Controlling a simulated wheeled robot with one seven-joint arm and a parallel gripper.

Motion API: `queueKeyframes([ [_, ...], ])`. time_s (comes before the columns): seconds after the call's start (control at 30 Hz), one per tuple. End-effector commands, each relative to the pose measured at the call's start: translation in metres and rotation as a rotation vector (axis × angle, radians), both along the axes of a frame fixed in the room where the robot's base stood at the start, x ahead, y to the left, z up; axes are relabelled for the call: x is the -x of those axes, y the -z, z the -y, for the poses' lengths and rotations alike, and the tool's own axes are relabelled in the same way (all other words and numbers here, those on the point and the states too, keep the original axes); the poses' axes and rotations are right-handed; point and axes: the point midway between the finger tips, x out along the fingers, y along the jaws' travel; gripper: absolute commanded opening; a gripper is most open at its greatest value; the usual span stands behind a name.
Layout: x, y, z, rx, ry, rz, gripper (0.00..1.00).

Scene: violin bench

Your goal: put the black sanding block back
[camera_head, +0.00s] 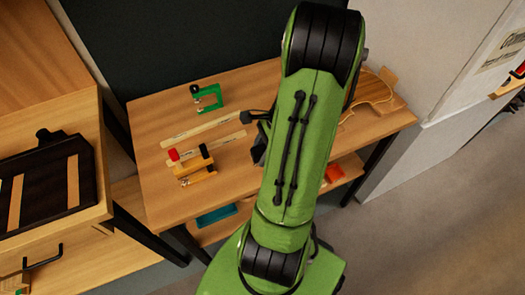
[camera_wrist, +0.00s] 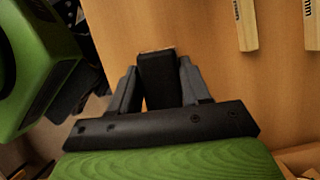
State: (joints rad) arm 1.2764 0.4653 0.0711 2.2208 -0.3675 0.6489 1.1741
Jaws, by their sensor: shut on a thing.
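In the wrist view, my gripper (camera_wrist: 160,85) is shut on the black sanding block (camera_wrist: 158,80), a dark upright piece between its two grey fingers. The block is over or against the wooden bench top (camera_wrist: 190,30); I cannot tell whether it touches. In the head view, my green arm reaches over the bench (camera_head: 160,110) and hides most of the gripper and the block. Only dark gripper parts (camera_head: 260,145) show at the arm's left edge.
Two pale marked strips (camera_head: 205,128) lie left of the gripper, with a green clamp (camera_head: 210,97) behind. A wooden piece with red and black parts (camera_head: 195,165) stands near the front edge. A wooden item (camera_head: 378,92) lies right. A cabinet (camera_head: 112,165) stands left.

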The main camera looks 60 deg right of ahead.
Motion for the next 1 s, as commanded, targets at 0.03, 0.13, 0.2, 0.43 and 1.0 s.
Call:
queueKeyframes([
  [0.03,0.0,0.001,0.0,0.0,0.0,0.0,0.0],
  [0.13,0.0,0.004,0.0,-0.001,0.0,0.0,0.0],
  [0.2,0.0,0.006,0.0,-0.001,0.0,0.0,0.0],
  [0.43,0.0,0.012,0.0,-0.001,0.0,0.001,0.0],
  [1.0,0.003,0.015,-0.003,-0.012,0.001,-0.01,0.72],
])
